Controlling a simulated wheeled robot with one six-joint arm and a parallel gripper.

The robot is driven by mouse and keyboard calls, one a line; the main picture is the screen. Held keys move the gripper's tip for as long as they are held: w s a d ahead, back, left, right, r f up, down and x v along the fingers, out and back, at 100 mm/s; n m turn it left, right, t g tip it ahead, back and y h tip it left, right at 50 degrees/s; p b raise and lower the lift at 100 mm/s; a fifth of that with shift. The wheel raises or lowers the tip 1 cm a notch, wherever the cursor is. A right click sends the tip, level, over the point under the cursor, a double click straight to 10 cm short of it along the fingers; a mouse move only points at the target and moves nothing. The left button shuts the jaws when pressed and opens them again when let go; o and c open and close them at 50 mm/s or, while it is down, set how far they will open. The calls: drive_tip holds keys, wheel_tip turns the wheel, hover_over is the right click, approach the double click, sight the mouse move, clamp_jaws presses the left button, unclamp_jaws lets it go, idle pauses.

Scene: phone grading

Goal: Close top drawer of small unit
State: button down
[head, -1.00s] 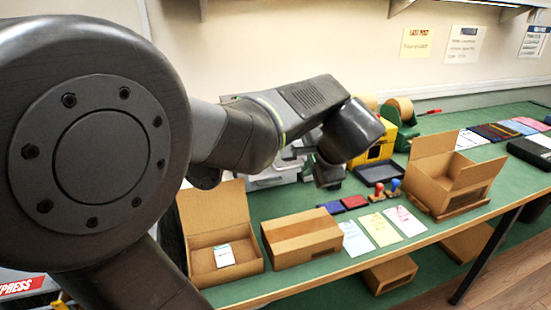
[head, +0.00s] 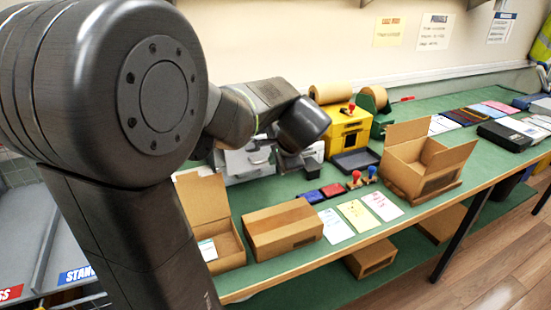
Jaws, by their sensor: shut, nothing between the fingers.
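A pale grey unit (head: 246,163) stands at the back of the green bench, partly hidden behind my arm. It may be the small drawer unit. A dark curved part shows on its front, but I cannot tell whether its top drawer is open. My gripper (head: 291,161) is shut and empty, hanging under my wrist at the unit's right side in the picture. Its fingertips are small and dark, and I cannot tell whether they touch the unit.
An open carton (head: 222,250) and a closed carton (head: 283,229) stand at the bench's front edge. A yellow machine (head: 346,133), a dark tray (head: 355,161), stamps (head: 362,178) and another open carton (head: 428,160) are to the right. Grey trays (head: 25,235) are at lower left.

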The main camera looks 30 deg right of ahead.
drive_tip(key=w+p, duration=0.1)
drive_tip(key=w, duration=0.5)
drive_tip(key=w+d+p, duration=0.1)
drive_tip(key=w+p, duration=0.1)
drive_tip(key=w, duration=0.3)
drive_tip(key=w+d+p, duration=0.1)
drive_tip(key=w, duration=0.5)
drive_tip(key=shift+w+p, duration=0.35)
drive_tip(key=shift+p, duration=0.05)
drive_tip(key=shift+s, duration=0.1)
